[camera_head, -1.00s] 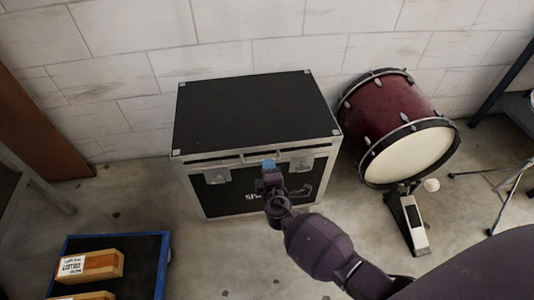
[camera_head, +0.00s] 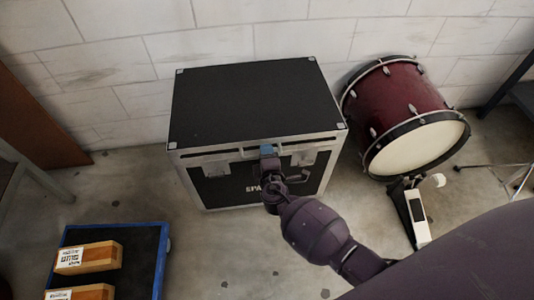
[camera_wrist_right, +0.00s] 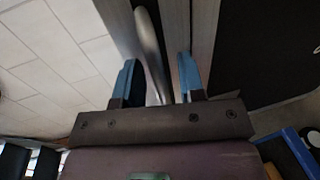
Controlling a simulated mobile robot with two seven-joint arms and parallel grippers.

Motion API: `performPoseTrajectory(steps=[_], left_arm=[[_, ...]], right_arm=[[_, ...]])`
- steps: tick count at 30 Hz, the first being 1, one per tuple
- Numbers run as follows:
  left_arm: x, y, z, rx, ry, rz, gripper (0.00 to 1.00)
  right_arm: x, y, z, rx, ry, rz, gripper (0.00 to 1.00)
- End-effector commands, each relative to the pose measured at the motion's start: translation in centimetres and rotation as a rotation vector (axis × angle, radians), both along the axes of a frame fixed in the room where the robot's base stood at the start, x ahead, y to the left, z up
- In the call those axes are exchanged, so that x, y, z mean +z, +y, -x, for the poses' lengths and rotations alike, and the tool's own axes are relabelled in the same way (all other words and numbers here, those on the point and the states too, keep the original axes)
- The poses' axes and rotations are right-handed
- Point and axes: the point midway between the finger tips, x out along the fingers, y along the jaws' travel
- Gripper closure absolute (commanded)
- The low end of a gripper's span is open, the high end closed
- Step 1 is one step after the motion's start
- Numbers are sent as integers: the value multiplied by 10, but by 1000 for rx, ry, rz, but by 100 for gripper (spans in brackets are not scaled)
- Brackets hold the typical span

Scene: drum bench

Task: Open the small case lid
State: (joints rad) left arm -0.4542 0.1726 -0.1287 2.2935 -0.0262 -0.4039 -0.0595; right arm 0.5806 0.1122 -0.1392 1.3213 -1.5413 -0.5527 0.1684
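The small case (camera_head: 225,192) is a black box with silver edging against the wall. Its black lid (camera_head: 255,100) lies flat and looks shut. A silver handle (camera_head: 290,148) runs along the front of the lid. My right gripper (camera_head: 267,150) is at the middle of this front edge. In the right wrist view, the two blue fingers of my right gripper (camera_wrist_right: 158,78) stand apart on either side of the silver handle bar (camera_wrist_right: 149,45), with a visible gap to the right finger. My left gripper is not in view.
A red bass drum (camera_head: 400,105) with a pedal (camera_head: 413,212) stands right of the case. A blue-rimmed tray (camera_head: 163,262) with wooden blocks (camera_head: 88,257) lies on the floor at lower left. A brick wall (camera_head: 250,30) is behind. Floor in front of the case is clear.

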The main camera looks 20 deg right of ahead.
Motion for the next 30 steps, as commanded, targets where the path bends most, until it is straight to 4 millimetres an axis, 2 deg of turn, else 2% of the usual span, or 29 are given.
performPoseTrajectory(steps=[1,7,8,20,27,30], left_arm=[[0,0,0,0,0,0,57],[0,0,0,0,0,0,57],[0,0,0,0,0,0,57],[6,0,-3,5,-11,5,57],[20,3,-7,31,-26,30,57],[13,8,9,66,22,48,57]], right_arm=[[0,0,0,0,0,0,68],[0,0,0,0,0,0,99],[0,0,0,0,0,0,100],[6,0,-1,-1,1,-2,100],[33,-1,-5,-2,23,-11,100],[49,-1,-7,-1,41,-19,100]])
